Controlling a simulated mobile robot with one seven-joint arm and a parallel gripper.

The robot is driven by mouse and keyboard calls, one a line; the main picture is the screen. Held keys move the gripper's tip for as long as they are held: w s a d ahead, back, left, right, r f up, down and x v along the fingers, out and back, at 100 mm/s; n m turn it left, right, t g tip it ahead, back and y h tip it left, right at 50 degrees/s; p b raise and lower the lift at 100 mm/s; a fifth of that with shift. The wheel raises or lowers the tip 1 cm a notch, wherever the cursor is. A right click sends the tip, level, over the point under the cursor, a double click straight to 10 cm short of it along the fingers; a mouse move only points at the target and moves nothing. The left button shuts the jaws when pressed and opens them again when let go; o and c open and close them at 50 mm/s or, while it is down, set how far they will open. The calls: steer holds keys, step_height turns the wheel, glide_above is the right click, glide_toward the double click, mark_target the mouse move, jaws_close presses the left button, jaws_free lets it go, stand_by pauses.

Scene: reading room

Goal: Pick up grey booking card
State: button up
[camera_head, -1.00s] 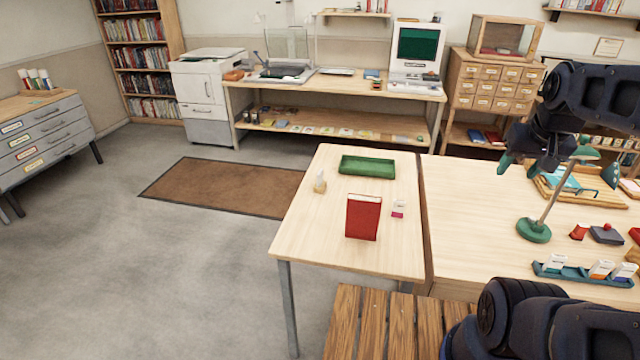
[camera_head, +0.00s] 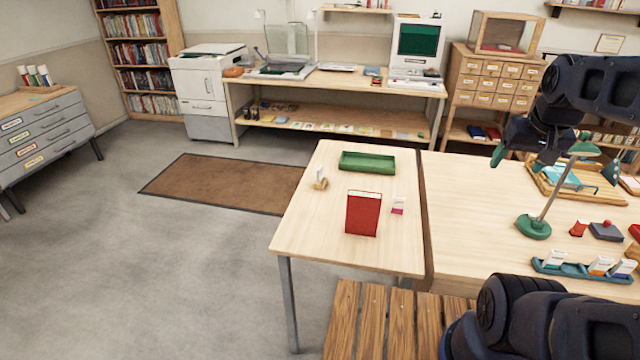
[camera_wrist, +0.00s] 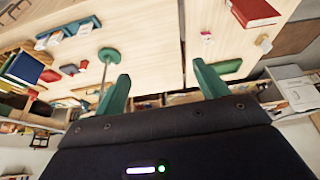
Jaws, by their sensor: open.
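I cannot tell for certain which card is the grey booking card. Several small pale cards (camera_head: 555,258) stand in a blue rack (camera_head: 578,276) at the right table's front, and the rack also shows in the wrist view (camera_wrist: 72,31). One small white and pink card (camera_head: 398,205) stands right of the red book (camera_head: 362,213). Another pale card (camera_head: 321,174) is in a small wooden holder (camera_head: 320,184). My gripper (camera_head: 555,164) is open and empty, raised above the right table near the green lamp. In the wrist view its two green fingers (camera_wrist: 163,84) are wide apart.
The green lamp (camera_head: 534,228) stands upright below my gripper. A wooden tray (camera_head: 610,200) with papers is behind it. A green tray (camera_head: 367,163) lies on the left table. A slatted bench (camera_head: 372,322) is in front. The right table's left part is clear.

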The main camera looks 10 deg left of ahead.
steer(key=w+a+r+n+g, duration=0.1)
steer(key=w+a+n, duration=0.1)
steer(key=w+a, duration=0.45)
steer(key=w+a+n, duration=0.3)
steer(key=w+a, duration=0.1)
steer(key=w, duration=0.6)
steer(key=w+a+r+n+g, duration=0.1)
steer(key=w+a+n, duration=0.1)
steer(key=w+a, duration=0.45)
steer(key=n+g, duration=0.3)
steer(key=n, duration=0.7)
glide_above(320, 168)
steer(key=f, duration=2.7)
steer(key=shift+w+a+f, duration=0.1)
steer(key=shift+w+f, duration=0.1)
steer(key=shift+w, duration=0.05)
steer(key=f, duration=0.6)
steer(key=shift+a, duration=0.2)
steer(key=shift+s+d+f, duration=0.1)
steer(key=shift+d+f, duration=0.05)
steer(key=shift+f, duration=1.2)
steer(key=shift+d+f, duration=0.15)
steer(key=shift+f, duration=1.15)
steer(key=c, duration=1.1)
